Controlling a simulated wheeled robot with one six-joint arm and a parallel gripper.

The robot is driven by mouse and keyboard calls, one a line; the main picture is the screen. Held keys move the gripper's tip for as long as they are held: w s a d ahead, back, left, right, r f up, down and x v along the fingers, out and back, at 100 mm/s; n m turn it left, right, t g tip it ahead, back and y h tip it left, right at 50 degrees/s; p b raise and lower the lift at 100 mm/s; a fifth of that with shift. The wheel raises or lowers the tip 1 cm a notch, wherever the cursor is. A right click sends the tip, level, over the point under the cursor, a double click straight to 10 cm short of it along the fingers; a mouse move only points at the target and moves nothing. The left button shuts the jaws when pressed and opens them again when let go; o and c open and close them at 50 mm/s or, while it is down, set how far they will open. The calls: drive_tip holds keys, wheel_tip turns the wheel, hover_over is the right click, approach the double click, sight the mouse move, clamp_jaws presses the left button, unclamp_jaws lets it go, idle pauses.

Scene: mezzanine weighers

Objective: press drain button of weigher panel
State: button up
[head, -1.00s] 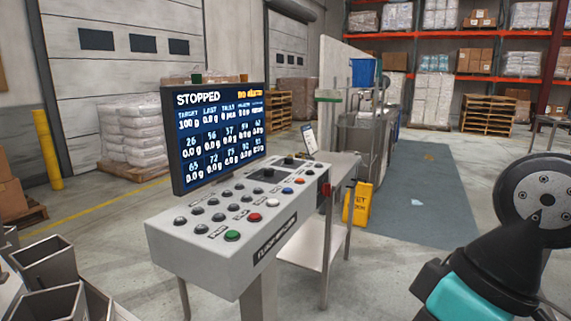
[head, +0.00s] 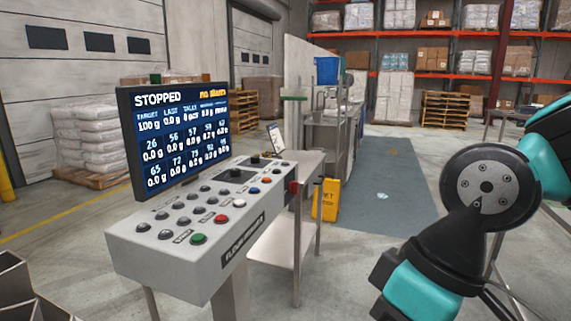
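The weigher panel (head: 150,256) is a grey sloped console on a post, left of centre in the head view. Its top carries several dark buttons, plus a green button (head: 198,239), a red button (head: 221,219), a white one (head: 240,203) and a blue one (head: 254,190). The small labels are too blurred to read, so I cannot tell which button is drain. A screen (head: 180,135) behind the buttons reads STOPPED. My arm shows at the right, apart from the panel. My gripper is out of view.
A steel side table (head: 285,245) stands just behind the panel's right end, with a yellow wet-floor sign (head: 326,200) beyond it. Metal bins (head: 30,295) fill the lower left corner.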

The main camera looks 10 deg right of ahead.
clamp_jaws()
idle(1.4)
